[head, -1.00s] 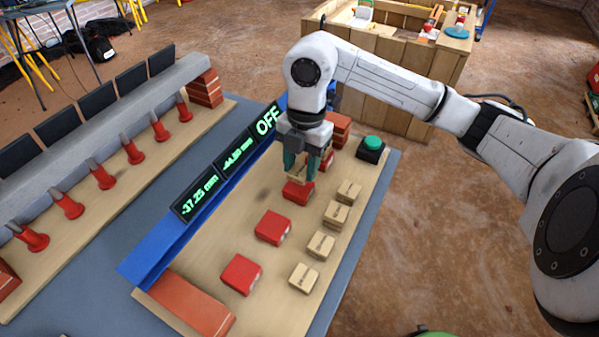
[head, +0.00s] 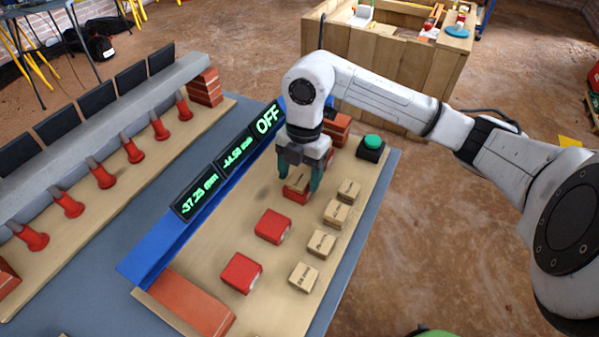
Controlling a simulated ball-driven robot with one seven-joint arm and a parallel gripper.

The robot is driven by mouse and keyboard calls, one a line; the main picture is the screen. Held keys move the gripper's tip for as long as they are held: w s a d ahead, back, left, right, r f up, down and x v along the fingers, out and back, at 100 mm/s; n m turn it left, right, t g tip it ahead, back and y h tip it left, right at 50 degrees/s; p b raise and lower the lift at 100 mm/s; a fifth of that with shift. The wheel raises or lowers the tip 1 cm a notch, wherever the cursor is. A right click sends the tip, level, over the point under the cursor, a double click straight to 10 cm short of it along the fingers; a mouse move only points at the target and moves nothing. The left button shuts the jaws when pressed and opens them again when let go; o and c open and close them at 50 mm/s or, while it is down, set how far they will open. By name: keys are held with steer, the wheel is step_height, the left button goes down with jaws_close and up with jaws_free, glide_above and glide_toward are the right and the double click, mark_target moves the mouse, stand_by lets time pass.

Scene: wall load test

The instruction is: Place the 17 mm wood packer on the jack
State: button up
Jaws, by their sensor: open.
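My gripper (head: 300,183) is open, its teal fingers apart on either side of a light wood packer (head: 298,181). This packer appears to rest on top of the farthest red block-shaped unit (head: 296,196), which I take to be the jack. Whether the fingers touch the packer cannot be told, and its label is unreadable. Several similar wood packers stand in a row to the right, such as the nearest one (head: 304,278); their labels are too small to read.
Two more red units (head: 273,226) stand nearer on the board. A blue beam with displays (head: 195,195), one reading OFF, runs along the left. A green button (head: 371,145) and brick stack (head: 337,130) stand behind. Red cone-shaped supports (head: 101,172) stand under a grey beam farther left.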

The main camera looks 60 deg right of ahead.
step_height(320, 180, up, 12)
steer(key=d, duration=0.1)
steer(key=shift+d, duration=0.4)
